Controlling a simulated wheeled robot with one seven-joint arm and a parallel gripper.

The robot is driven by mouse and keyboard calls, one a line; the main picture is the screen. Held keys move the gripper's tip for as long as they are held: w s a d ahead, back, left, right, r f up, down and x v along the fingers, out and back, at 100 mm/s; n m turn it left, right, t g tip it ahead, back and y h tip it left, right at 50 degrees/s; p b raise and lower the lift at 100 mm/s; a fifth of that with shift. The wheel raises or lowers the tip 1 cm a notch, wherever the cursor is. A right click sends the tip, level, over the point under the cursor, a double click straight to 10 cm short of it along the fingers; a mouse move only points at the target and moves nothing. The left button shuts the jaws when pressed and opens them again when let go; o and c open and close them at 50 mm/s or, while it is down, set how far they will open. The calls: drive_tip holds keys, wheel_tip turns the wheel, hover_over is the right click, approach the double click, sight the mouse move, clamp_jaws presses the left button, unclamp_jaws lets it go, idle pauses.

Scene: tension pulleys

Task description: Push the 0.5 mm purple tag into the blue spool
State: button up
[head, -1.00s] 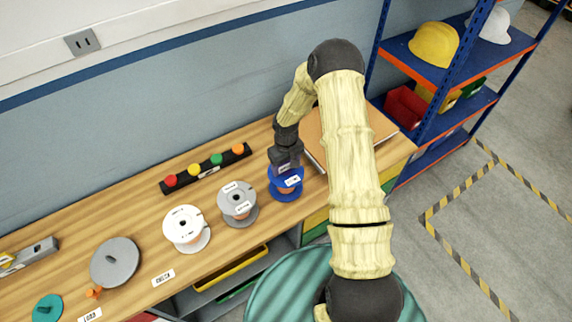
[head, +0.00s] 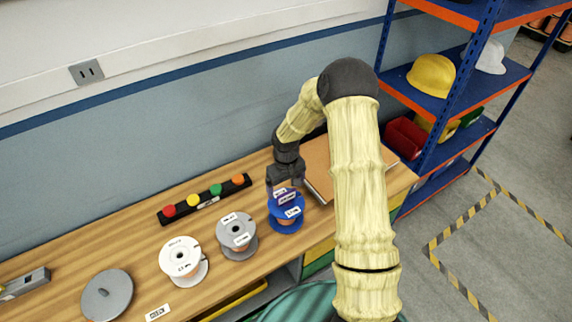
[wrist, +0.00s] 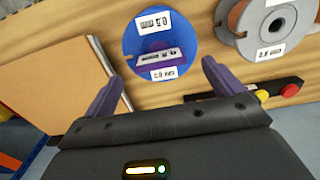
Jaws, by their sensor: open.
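The blue spool (head: 286,224) stands on the wooden bench at the right end of the spool row. It also shows in the wrist view (wrist: 144,30), with a white 0.5 label on its face. The purple tag (wrist: 147,57), with a white label, is at the spool's rim nearest my gripper; it also shows in the head view (head: 279,194). I cannot tell how deep it sits. My gripper (wrist: 162,72) is open, its purple fingers either side of the tag's line and apart from it. In the head view my gripper (head: 284,180) is just behind the spool.
A grey spool (head: 237,246) and a white spool (head: 171,268) stand to the left. A black strip with coloured knobs (head: 208,200) lies behind them. A cardboard-coloured board (head: 317,160) lies close on the right. The blue wall is behind.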

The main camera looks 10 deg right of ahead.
wheel_tip(320, 180, up, 12)
drive_tip(key=b, duration=0.2)
drive_tip(key=shift+f, duration=0.25)
idle(0.5)
drive_tip(key=s+r+m+t, duration=0.1)
drive_tip(key=s+r, duration=0.1)
drive_tip(key=s, duration=0.8)
drive_tip(key=s+r+m+t, duration=0.1)
drive_tip(key=s+r+m, duration=0.1)
drive_tip(key=s, duration=0.9)
drive_tip(key=shift+r+m+t, duration=0.3)
drive_tip(key=shift+r, duration=0.4)
drive_tip(key=shift+w, duration=0.1)
